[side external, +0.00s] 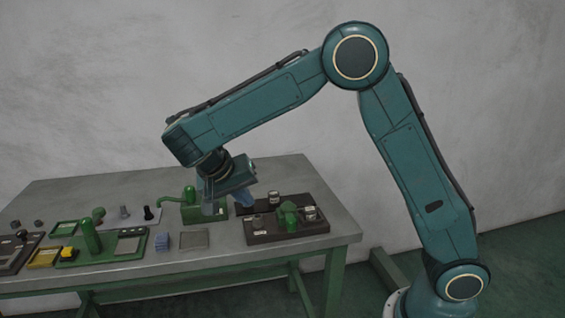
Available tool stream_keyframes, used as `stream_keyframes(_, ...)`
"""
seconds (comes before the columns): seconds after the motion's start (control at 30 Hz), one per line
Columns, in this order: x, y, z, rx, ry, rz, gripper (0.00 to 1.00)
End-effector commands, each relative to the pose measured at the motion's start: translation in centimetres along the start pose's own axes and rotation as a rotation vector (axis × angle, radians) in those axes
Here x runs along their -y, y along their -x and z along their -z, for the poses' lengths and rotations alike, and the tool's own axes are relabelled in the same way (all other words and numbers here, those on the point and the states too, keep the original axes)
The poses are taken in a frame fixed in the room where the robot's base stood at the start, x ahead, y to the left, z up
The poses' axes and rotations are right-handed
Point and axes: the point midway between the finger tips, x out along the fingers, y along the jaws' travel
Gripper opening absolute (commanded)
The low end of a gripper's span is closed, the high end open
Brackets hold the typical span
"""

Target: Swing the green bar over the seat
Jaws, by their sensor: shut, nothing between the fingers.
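A thin green bar (173,199) with a knobbed end sticks out to the left from a green block (202,214) on the bench. A second green piece (288,214), short and chunky, sits on a dark brown base plate (262,237) to the right. I cannot tell for sure which of these is the task's bar, and no seat can be made out clearly.
A green fixture with an upright post (91,237) stands at the left, with a yellow tray (44,258) beside it. A small blue block (161,241) and a grey plate (194,239) lie in front. The bench (200,264) is bare along its front edge.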

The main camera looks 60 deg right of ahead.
Motion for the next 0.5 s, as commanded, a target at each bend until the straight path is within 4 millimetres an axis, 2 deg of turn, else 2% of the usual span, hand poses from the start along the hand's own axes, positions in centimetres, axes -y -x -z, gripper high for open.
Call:
stream_keyframes(0.27,0.0,-0.6,0.0,-0.001,0.001,-0.001,0.00)
stream_keyframes(0.5,-0.1,-2.8,0.0,0.001,0.001,-0.002,0.00)
